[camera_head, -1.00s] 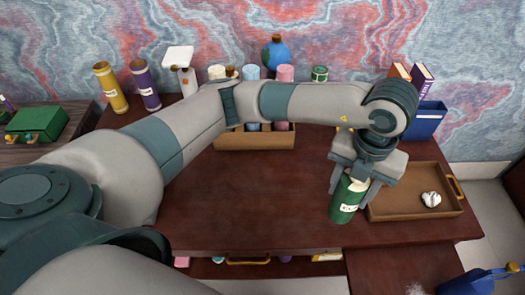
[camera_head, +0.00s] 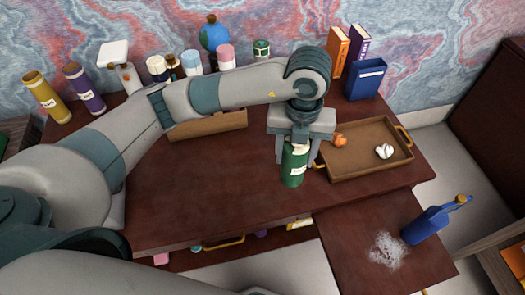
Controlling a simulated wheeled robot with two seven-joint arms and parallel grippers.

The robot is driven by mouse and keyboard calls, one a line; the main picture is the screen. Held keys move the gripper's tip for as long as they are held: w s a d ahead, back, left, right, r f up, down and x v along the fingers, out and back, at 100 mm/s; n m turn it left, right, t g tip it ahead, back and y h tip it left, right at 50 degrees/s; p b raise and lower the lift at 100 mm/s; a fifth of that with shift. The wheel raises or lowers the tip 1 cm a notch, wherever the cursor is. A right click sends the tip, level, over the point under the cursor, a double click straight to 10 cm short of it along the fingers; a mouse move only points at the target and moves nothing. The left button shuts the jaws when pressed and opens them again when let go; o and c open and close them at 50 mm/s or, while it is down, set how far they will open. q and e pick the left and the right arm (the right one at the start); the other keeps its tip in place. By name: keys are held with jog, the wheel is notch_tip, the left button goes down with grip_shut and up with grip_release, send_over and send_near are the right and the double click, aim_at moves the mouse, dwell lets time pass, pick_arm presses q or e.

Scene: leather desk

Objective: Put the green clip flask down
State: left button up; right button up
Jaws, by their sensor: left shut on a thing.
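The green clip flask (camera_head: 293,168) is upright, with a pale label and a light top. My left gripper (camera_head: 294,153) comes down on it from above and is shut around its upper part. The flask is over the dark red desk (camera_head: 205,190), just left of the brown tray (camera_head: 370,174). I cannot tell whether its base touches the desk. My right gripper is not in view.
The tray holds a white round thing (camera_head: 384,151) and a small orange thing (camera_head: 340,140). Several bottles and jars line the back, with a blue holder (camera_head: 366,80). The desk's middle is clear.

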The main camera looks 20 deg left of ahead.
pick_arm(q)
jog(key=w+a+f+p, duration=0.2)
jog(key=a+f, duration=0.2)
jog(key=a, duration=0.3)
jog(key=shift+w+a+f+p, duration=0.2)
jog(key=shift+w+f+p, duration=0.1)
jog(key=shift+w+f, duration=0.1)
notch_tip(320, 180, down, 4)
jog(key=shift+r+p, duration=0.1)
jog(key=shift+p, duration=0.85)
